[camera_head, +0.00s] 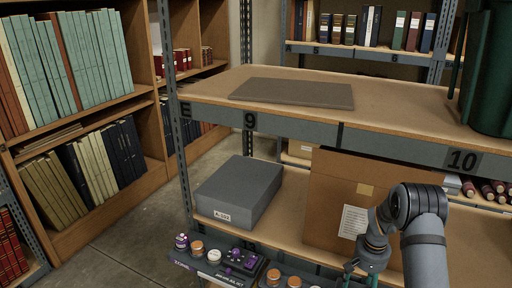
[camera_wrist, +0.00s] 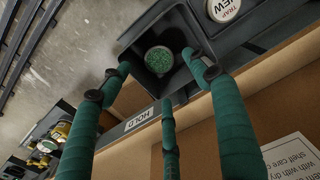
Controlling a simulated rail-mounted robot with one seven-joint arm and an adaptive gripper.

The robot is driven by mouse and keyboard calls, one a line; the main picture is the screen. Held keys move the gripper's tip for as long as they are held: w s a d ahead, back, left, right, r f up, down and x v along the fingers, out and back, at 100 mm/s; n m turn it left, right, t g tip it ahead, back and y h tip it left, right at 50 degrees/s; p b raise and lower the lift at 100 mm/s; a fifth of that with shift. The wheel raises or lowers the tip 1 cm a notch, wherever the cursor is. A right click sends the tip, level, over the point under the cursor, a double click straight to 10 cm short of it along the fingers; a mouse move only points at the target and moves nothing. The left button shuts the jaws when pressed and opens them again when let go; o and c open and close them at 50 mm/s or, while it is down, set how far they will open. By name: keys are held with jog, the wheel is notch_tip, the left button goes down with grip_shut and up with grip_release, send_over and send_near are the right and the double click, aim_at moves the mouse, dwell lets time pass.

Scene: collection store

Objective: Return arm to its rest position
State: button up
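My gripper (camera_wrist: 157,66) has green fingers, which are spread apart with nothing between them in the wrist view. Its tips are over or near a dark bin (camera_wrist: 187,20) with a "HOLD" label. A small round container (camera_wrist: 159,60) with a speckled green top sits inside the bin; I see no finger closed on it. In the head view my arm bends down at the lower right, and part of my gripper (camera_head: 362,276) shows at the bottom edge, with its tips out of frame.
A shelf unit (camera_head: 390,104) carries a flat grey board (camera_head: 293,93) on top. Small jars (camera_head: 197,248) stand at the front. A green container (camera_head: 488,75) stands upper right. The aisle floor at left is clear.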

jog(key=shift+s+r+p, duration=0.1)
jog(key=shift+r+p, duration=0.35)
jog(key=shift+r, duration=0.85)
jog(key=shift+f, duration=0.1)
